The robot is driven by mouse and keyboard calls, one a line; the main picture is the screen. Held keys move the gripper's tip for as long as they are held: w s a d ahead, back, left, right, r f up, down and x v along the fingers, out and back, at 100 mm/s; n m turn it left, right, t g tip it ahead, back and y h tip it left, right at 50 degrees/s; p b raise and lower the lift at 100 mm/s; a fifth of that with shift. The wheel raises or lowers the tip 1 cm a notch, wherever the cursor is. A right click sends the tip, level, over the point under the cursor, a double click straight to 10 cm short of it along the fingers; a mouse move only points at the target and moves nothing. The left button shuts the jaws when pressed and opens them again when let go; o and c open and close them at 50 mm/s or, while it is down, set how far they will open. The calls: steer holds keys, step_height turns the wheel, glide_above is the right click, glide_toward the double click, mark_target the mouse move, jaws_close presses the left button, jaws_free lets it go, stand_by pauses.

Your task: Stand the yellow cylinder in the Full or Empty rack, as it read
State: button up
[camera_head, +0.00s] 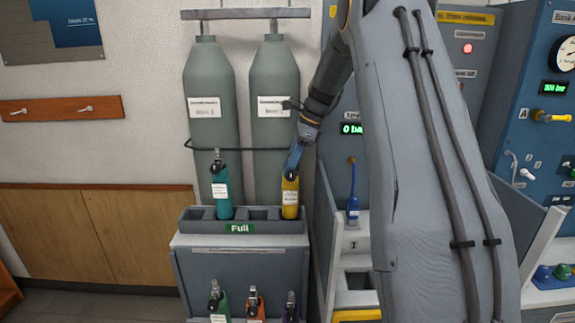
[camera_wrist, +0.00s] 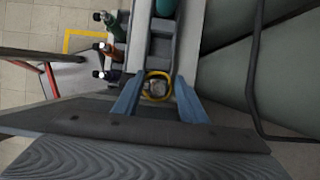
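The yellow cylinder (camera_head: 290,198) stands upright in the far right slot of the Full rack (camera_head: 270,228), which carries a green "Full" sign. In the wrist view its top (camera_wrist: 157,87) shows as a yellow ring around a valve. My gripper (camera_head: 292,170) is right at the cylinder's top, pointing down. In the wrist view the blue fingers (camera_wrist: 159,82) stand apart on either side of the cylinder, with what looks like a small gap. The cylinder's lower end is hidden in the slot. No rack marked Empty can be made out.
A teal cylinder (camera_head: 221,186) stands in the same rack, with free slots beside it. Two tall grey-green tanks (camera_head: 274,120) and a dark rail stand close behind. Green, orange and purple cylinders (camera_head: 253,305) stand lower in front. A blue cylinder (camera_head: 353,207) stands at the bench.

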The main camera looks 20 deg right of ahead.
steer(key=shift+r, duration=0.1)
steer(key=b+v, duration=0.3)
steer(key=v, duration=0.9)
steer(key=shift+b, duration=0.4)
steer(key=shift+r, duration=0.15)
